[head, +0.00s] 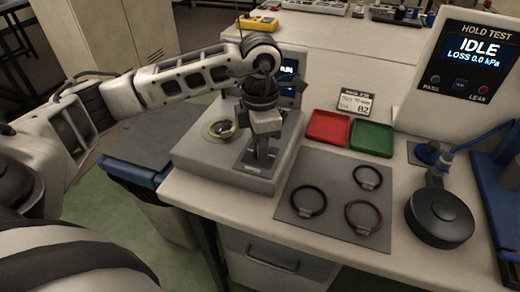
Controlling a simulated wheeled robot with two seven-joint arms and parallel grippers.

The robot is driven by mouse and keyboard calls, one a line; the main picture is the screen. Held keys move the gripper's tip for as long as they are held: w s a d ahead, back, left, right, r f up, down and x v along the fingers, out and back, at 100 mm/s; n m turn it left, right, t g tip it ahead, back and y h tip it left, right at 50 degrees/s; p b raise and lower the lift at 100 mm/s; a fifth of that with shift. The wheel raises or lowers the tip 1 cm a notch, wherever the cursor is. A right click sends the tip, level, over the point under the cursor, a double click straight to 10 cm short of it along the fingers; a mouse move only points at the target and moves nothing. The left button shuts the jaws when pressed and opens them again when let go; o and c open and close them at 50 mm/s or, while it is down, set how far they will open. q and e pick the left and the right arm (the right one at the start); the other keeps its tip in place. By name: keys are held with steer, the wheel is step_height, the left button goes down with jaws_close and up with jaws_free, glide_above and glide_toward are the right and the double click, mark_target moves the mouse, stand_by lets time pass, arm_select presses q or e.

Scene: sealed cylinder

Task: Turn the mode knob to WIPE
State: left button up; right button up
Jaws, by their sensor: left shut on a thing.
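The grey bench unit (200,155) stands at the table's left front, with a small lit screen (288,67) behind it, partly hidden by my arm. My left gripper (257,150) points down over a dark plate (247,166) on the unit's top. It is shut on what appears to be the mode knob, which the fingers and wrist hide. The knob's pointer and the WIPE mark cannot be made out. A yellowish ring around a round dark part (222,129) sits on the unit left of the gripper. My right gripper is not in view.
A grey mat (325,227) with several rings lies right of the unit. Behind it are a red tray (328,127), a green tray (371,138) and a B2 card (355,102). A black round part (440,217) and the IDLE display (474,60) stand at right.

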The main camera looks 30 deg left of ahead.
arm_select(q)
steer(key=m+b, duration=0.1)
steer(key=m, duration=0.2)
steer(key=shift+w+b, duration=0.1)
steer(key=shift+b, duration=0.3)
steer(key=shift+r+m+b, duration=0.1)
steer(key=shift+m+b, duration=0.3)
steer(key=shift+m, duration=0.5)
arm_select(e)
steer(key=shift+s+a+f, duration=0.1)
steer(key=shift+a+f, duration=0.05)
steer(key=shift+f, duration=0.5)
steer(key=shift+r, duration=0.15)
arm_select(q)
steer(key=o, duration=1)
step_height(320, 180, up, 16)
steer(key=p, duration=0.2)
steer(key=shift+p, duration=0.35)
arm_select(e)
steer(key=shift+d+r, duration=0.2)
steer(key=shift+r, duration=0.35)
